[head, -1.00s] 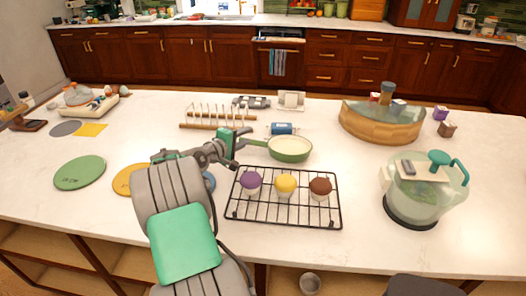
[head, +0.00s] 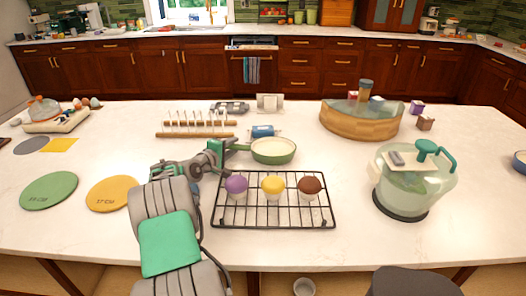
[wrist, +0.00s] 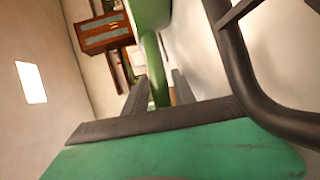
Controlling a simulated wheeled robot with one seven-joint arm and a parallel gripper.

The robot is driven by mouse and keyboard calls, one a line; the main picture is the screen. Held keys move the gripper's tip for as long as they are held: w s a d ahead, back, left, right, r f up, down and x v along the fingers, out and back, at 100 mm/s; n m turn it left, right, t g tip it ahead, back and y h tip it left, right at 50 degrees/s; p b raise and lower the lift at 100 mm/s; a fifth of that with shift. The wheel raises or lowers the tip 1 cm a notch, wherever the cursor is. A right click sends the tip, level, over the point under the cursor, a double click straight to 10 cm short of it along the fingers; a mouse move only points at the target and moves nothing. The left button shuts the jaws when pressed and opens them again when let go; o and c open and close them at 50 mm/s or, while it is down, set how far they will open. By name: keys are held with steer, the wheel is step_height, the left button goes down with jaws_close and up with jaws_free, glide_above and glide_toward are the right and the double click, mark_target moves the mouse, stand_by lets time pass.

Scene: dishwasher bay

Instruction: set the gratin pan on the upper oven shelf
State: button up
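The green gratin pan (head: 273,151) with a pale inside stands on the white island, just behind the wire rack. Its green handle points left toward my gripper (head: 226,147). In the wrist view, the handle (wrist: 157,72) runs between the two dark fingers of my gripper (wrist: 160,76). A narrow gap shows beside the handle, so the fingers look open around it. The pan's body (wrist: 150,12) is cut off at the top of that view. No oven shelf can be made out.
A black wire rack (head: 273,208) with three cupcakes lies in front of the pan. A blue can (head: 263,131) and a wooden plate rack (head: 196,134) are behind. A glass jug (head: 413,180) and wooden tub (head: 361,124) stand right.

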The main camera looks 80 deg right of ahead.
steer(key=shift+a, duration=0.1)
jaws_close()
stand_by(1.2)
steer(key=shift+r, duration=0.1)
